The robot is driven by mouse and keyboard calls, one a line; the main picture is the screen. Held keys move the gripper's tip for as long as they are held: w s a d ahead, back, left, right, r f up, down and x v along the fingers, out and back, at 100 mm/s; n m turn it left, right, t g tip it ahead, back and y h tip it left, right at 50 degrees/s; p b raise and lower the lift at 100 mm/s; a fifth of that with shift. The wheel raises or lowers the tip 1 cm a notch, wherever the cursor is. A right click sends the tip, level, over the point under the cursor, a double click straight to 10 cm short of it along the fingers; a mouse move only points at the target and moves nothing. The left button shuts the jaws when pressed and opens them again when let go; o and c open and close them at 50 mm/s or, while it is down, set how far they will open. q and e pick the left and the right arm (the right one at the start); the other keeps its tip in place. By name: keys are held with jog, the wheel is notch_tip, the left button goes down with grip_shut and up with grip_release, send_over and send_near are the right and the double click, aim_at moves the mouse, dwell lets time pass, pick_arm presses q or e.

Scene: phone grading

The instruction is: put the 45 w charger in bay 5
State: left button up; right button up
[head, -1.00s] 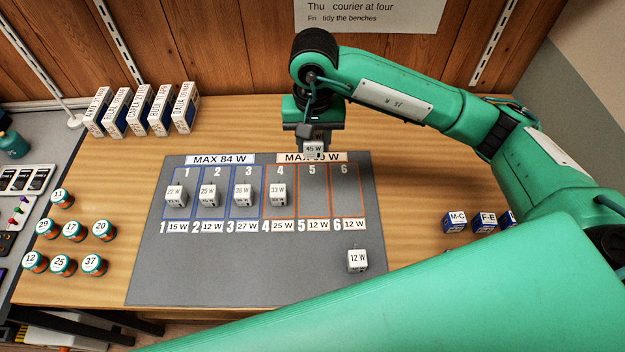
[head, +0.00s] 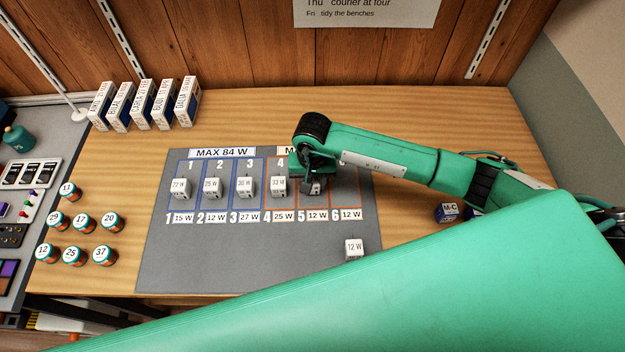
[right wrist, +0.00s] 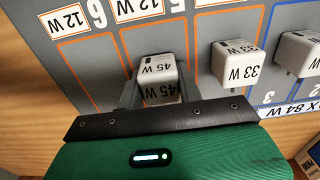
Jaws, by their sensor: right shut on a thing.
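The 45 W charger (right wrist: 158,72) is a small white block with a 45 W label. My right gripper (right wrist: 158,92) is shut on it, one finger on each side. In the head view the charger (head: 315,188) shows partly below my right gripper (head: 311,182), over the orange-outlined bay 5 (head: 312,203). In the right wrist view it lies within the bay 5 outline (right wrist: 153,33). I cannot tell whether it touches the mat. My left gripper is not in view.
The 33 W charger (head: 279,187) stands close by in bay 4, with other chargers in bays 1 to 3. Bay 6 (head: 345,195) looks empty. A 12 W charger (head: 354,249) stands on the lower part of the grey mat (head: 240,265).

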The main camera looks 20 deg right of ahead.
jog(key=shift+f, duration=0.4)
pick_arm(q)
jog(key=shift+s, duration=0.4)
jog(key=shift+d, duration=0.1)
pick_arm(e)
jog(key=shift+f+b, duration=0.2)
jog(key=shift+b, duration=0.1)
jog(key=o, duration=1)
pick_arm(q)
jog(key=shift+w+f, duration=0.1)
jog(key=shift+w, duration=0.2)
pick_arm(e)
jog(key=shift+r, duration=0.1)
